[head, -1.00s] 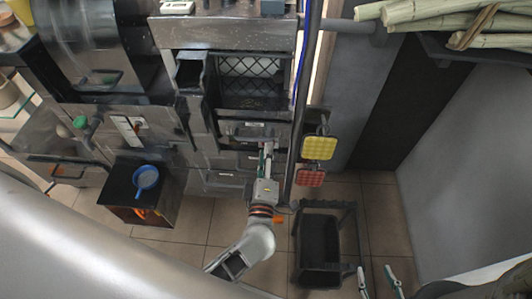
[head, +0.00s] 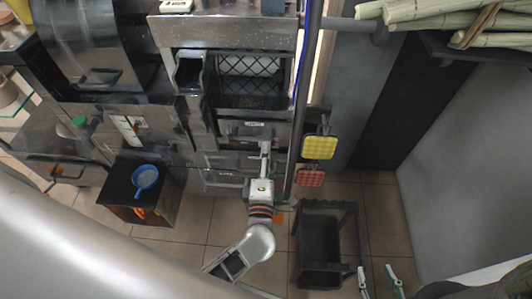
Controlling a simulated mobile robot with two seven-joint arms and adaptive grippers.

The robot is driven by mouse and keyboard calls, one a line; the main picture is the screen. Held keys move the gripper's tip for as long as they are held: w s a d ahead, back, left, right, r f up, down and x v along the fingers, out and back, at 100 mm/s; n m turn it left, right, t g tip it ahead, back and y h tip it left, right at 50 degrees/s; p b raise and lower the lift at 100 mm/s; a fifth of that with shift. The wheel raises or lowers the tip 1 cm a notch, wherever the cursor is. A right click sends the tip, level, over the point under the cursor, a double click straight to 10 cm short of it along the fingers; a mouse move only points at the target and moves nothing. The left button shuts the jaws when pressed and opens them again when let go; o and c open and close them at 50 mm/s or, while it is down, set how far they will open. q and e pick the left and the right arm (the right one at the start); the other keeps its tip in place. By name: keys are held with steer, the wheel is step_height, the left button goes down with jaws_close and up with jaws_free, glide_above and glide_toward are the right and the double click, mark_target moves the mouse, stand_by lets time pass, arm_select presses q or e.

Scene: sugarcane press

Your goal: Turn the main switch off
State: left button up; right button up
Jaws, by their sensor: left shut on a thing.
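My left gripper (head: 265,150) is at the front of the dark press cabinet (head: 225,28), below the mesh window. It is shut on what looks like the horizontal handle (head: 235,139) of a small front panel with a white label; the exact contact is small and partly hidden by the fingers. My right gripper (head: 378,273) is at the bottom right, its two pale fingertips wide apart with nothing between them. I cannot make out a part that is clearly the main switch.
A dark bin (head: 320,246) stands on the tiled floor to the right. Yellow (head: 319,147) and red (head: 311,177) pads hang beside the cabinet. A black box (head: 137,190) with a blue strainer (head: 146,177) stands left. Sugarcane stalks (head: 440,12) lie on the upper-right shelf.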

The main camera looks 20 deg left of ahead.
arm_select(q)
steer(key=o, duration=1.1)
steer(key=v, duration=0.8)
steer(key=shift+d, duration=0.15)
